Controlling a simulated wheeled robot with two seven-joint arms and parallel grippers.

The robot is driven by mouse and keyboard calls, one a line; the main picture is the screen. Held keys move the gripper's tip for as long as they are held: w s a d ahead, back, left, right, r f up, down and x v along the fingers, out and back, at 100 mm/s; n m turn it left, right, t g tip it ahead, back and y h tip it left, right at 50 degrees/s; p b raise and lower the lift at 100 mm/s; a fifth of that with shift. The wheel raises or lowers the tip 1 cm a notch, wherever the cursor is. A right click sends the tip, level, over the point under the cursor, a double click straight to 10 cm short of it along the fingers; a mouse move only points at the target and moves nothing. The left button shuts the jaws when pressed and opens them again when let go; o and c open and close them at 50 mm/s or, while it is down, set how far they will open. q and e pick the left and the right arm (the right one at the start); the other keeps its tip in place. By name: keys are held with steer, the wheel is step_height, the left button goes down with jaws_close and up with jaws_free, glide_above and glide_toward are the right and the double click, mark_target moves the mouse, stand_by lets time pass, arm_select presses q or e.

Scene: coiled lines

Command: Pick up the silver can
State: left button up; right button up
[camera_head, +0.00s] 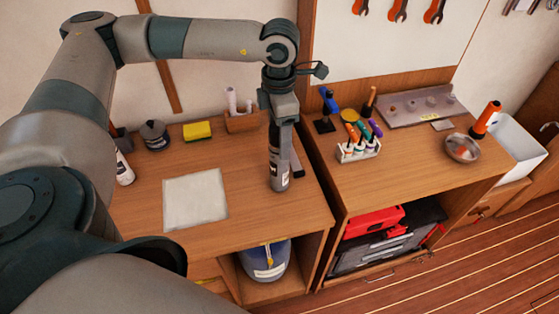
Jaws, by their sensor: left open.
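The silver can (279,178), a tall grey cylinder with a dark upper part and a small white label, stands upright near the right edge of the left wooden bench. My left arm reaches over from the left and bends down above it. My left gripper (282,122) points down at the can and is open. Its lower part overlaps the can's top, so I cannot tell whether the fingers touch it. My right gripper is not in view.
On the left bench (245,208) are a pale square sheet (195,199), a white bottle (124,170), a dark jar (155,135), a yellow sponge (197,131) and a wooden holder (241,122). The right bench holds a marker rack (358,150) and a metal bowl (462,148).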

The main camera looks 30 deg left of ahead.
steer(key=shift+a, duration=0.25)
arm_select(q)
jaws_close()
steer(key=shift+r, duration=0.1)
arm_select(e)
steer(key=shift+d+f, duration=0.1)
